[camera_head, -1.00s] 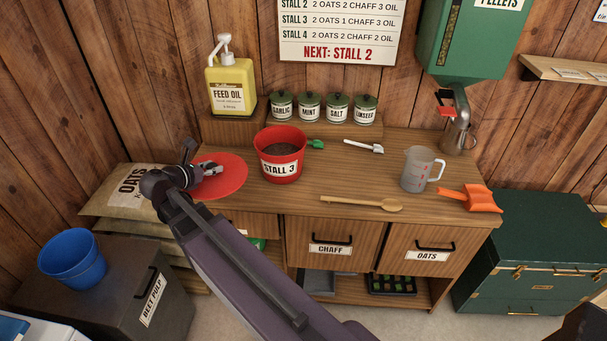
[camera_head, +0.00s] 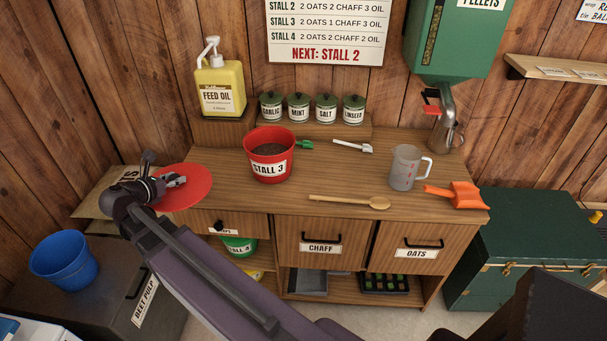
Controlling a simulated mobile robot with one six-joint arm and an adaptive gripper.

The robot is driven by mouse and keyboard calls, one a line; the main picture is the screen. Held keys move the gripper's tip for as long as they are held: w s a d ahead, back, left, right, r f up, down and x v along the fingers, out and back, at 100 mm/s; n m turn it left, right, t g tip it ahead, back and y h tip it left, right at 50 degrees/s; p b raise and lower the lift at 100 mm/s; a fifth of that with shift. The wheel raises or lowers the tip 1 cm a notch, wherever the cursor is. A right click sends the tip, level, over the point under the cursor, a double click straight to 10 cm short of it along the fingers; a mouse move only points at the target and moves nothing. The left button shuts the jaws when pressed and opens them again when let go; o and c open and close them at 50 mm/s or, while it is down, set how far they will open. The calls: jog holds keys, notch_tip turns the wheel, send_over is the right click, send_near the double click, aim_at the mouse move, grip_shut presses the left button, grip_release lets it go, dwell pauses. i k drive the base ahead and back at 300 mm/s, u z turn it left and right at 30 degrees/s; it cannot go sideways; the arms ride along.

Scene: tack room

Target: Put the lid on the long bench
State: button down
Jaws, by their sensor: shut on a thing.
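The lid (camera_head: 187,198) is a flat red disc. My gripper (camera_head: 174,181) is shut on it, and the jaws cover part of its top. The lid is in front of the left end of a wooden counter with drawers (camera_head: 330,190); I cannot tell whether it touches the counter top or hovers. No other bench is clear in view, and I cannot tell whether this counter is the long bench. A red bucket marked STALL 3 (camera_head: 268,165) stands on the counter, right of the lid and apart from it.
A wooden spoon (camera_head: 350,201), a measuring jug (camera_head: 405,168) and an orange scoop (camera_head: 460,195) lie or stand on the counter. Several jars (camera_head: 312,107) and a yellow oil bottle (camera_head: 220,90) are behind. A blue bucket (camera_head: 64,262) stands on a dark bin at left. A green chest (camera_head: 520,245) is at right.

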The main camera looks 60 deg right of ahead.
aim_at(320, 173)
jog(key=u, duration=0.1)
jog(key=k, duration=1.55)
jog(key=z, duration=0.9)
jog(key=i, duration=0.95)
